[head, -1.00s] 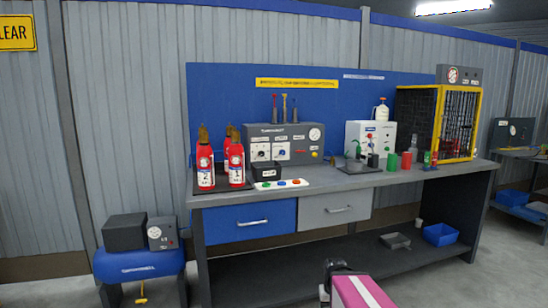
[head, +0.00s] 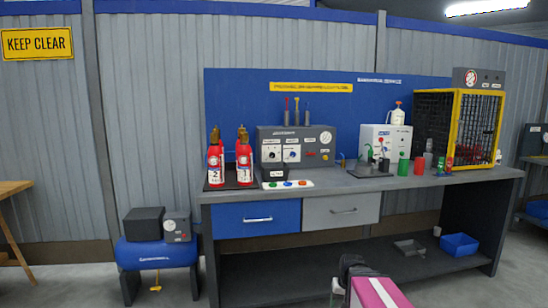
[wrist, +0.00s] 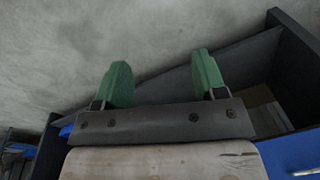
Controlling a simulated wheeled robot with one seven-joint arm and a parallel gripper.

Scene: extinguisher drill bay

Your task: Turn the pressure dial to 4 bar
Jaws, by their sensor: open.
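A grey control panel (head: 296,147) stands on the workbench (head: 400,184). Its front has two white-faced dials, a left dial (head: 271,153) and a right dial (head: 291,153), and a round white gauge (head: 325,138) at upper right. The labels and pointer settings are too small to read, so I cannot tell which one is the pressure dial. In the wrist view my gripper (wrist: 162,82) has its two green fingers wide apart with nothing between them. It is away from the panel, with floor and the bench's dark underside behind it. In the head view only my pink-topped arm shows at the bottom.
Red extinguishers (head: 244,162) stand left of the panel. A white unit (head: 384,142), cups and a yellow-framed cage (head: 462,128) are to the right. A blue compressor (head: 157,253) stands on the floor at left.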

